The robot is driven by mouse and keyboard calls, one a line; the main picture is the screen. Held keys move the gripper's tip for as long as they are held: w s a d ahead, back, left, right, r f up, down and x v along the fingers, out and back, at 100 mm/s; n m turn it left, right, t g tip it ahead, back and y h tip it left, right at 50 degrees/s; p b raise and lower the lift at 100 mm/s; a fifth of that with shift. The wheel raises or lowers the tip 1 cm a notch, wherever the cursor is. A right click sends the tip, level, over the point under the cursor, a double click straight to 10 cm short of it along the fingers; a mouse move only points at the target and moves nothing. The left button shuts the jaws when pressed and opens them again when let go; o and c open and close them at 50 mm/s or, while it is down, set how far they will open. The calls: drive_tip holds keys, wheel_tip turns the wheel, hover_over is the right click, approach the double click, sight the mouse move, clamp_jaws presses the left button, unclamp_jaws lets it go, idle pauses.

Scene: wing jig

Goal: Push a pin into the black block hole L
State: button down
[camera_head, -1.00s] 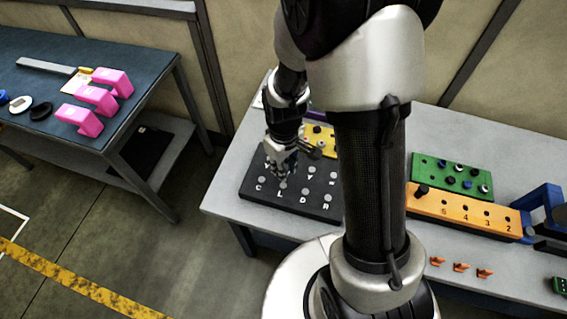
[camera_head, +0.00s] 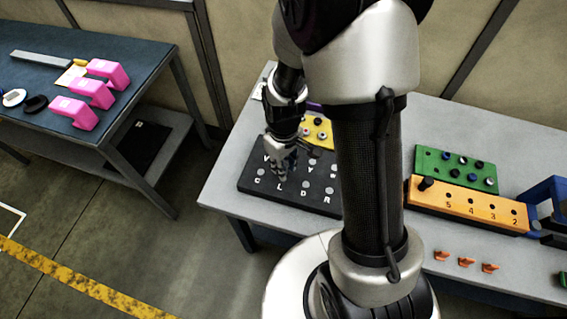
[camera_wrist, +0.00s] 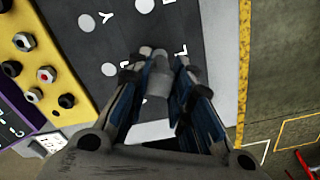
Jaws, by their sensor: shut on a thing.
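The black block (camera_head: 247,184) lies on the grey table, with white letters and several pale round spots on its top. The letter L (camera_head: 279,186) shows just below my gripper (camera_head: 281,174), which points down over the block. In the wrist view my gripper (camera_wrist: 157,68) is shut on a grey cylindrical pin (camera_wrist: 157,84), held between blue-lined fingers. The letter L (camera_wrist: 181,49) shows just beyond the right fingertip. The spot at L is hidden by my gripper, so I cannot tell whether the pin's tip is in the hole.
A yellow block (camera_head: 325,127) with several pins sits behind the black block. A green block (camera_head: 427,168) and an orange numbered block (camera_head: 420,200) stand to the right. Orange clips (camera_head: 466,263) lie near the front edge. A dark table (camera_head: 150,62) with pink parts stands left.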

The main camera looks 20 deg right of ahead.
drive_tip(key=shift+f, duration=0.15)
drive_tip(key=shift+f+b, duration=1.1)
drive_tip(key=shift+f, duration=0.2)
drive_tip(key=c, duration=1.3)
unclamp_jaws()
drive_tip(key=shift+c, duration=0.2)
drive_tip(key=shift+r, duration=0.1)
wheel_tip(320, 180, up, 12)
drive_tip(key=shift+f, duration=0.1)
